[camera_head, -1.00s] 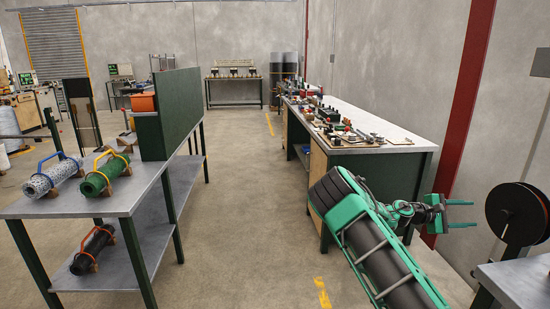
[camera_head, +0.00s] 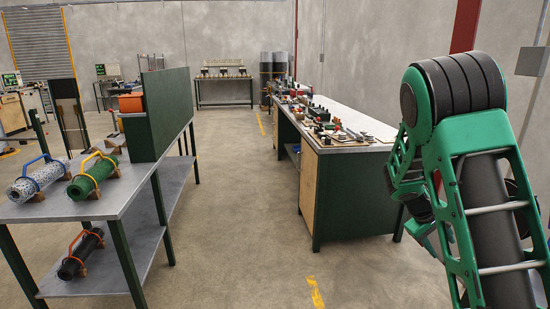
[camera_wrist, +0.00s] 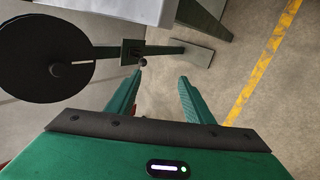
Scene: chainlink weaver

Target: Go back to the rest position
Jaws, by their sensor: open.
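My gripper (camera_wrist: 158,98) shows in the wrist view with its two green fingers apart and nothing between them. Bare concrete floor lies beyond the fingertips. In the head view my green and black arm stands raised and folded at the right, and the gripper itself is mostly hidden behind the arm links.
A black reel (camera_wrist: 45,65) on a stand and a pale tabletop (camera_wrist: 125,8) are close to the gripper in the wrist view. A green workbench (camera_head: 350,190) with many small parts stands left of my arm. A grey table (camera_head: 95,205) holds cylinders at the left. The aisle between is clear.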

